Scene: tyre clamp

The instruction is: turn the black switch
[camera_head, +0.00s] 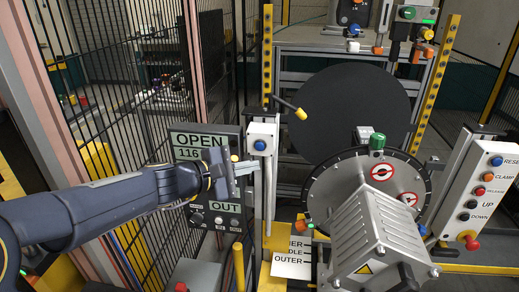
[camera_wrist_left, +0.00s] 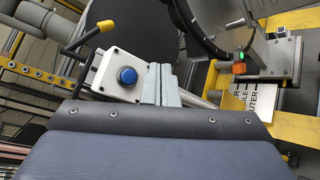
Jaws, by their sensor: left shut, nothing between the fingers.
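A dark control panel (camera_head: 178,150) with "OPEN 116" and "OUT" displays stands left of centre in the head view. Small dark knobs (camera_head: 197,218) sit in a row along its lower part; I cannot tell which one is the black switch. My left gripper (camera_head: 250,167) reaches in front of this panel, above the "OUT" display, and hides part of it. Its fingers are shut and empty, and they also show in the left wrist view (camera_wrist_left: 160,84). They are close to a white box with a blue button (camera_head: 262,138), which is left of the fingers in the wrist view (camera_wrist_left: 122,76).
A large black disc (camera_head: 350,110) stands behind a round machine head with a grey ribbed housing (camera_head: 380,235). A white button panel (camera_head: 484,190) is at the right. A yellow-tipped lever (camera_head: 300,113) sticks out above the blue-button box. Wire fencing (camera_head: 110,80) lines the left.

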